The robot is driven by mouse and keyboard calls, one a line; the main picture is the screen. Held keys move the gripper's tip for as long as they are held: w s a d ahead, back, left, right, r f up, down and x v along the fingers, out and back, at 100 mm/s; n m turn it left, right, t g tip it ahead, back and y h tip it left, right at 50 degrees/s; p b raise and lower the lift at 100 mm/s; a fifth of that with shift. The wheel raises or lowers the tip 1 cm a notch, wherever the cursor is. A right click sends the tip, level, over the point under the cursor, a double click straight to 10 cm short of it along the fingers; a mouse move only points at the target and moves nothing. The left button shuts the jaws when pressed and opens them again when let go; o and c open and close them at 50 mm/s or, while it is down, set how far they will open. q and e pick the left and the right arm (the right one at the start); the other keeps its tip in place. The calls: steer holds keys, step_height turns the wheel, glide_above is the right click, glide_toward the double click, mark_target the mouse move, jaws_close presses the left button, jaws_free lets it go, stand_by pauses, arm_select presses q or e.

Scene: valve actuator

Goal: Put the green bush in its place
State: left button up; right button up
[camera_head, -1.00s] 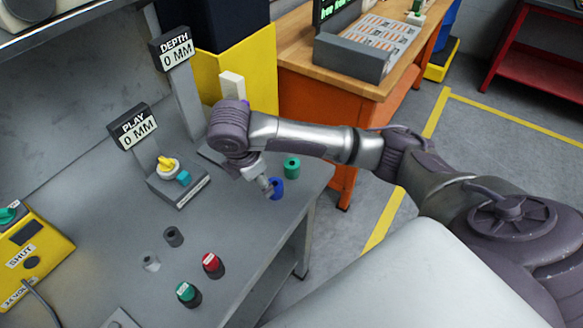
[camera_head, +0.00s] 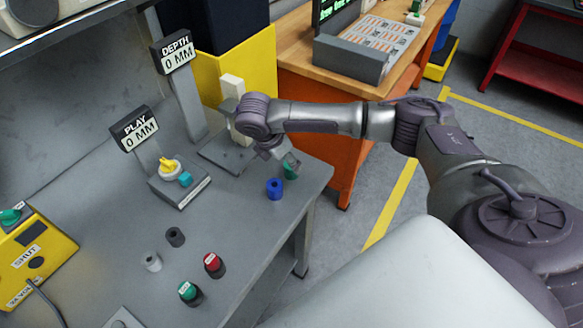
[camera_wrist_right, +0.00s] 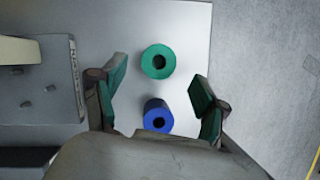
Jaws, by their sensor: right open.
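The green bush (camera_wrist_right: 158,61) is a short green ring with a dark bore, upright on the grey bench; in the head view only part of it (camera_head: 290,171) shows behind my gripper. My right gripper (camera_head: 289,163) is above the green bush. In the wrist view its fingers (camera_wrist_right: 157,86) are open and apart, with nothing held between them. The green bush lies just beyond the fingertips. My left gripper is not in view.
The PLAY stand (camera_head: 182,190) holds a yellow piece and a cyan piece. The DEPTH stand (camera_head: 180,85) is behind. Dark grey (camera_head: 175,237) and light grey (camera_head: 152,261) bushes and red (camera_head: 213,264) and green (camera_head: 189,292) buttons stand at the front left.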

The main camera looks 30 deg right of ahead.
mark_target(290, 175)
steer(key=shift+a+p+x, duration=0.2)
steer(key=shift+p+x, duration=0.35)
steer(key=shift+x, duration=1.8)
steer(key=shift+w, duration=0.1)
jaws_close()
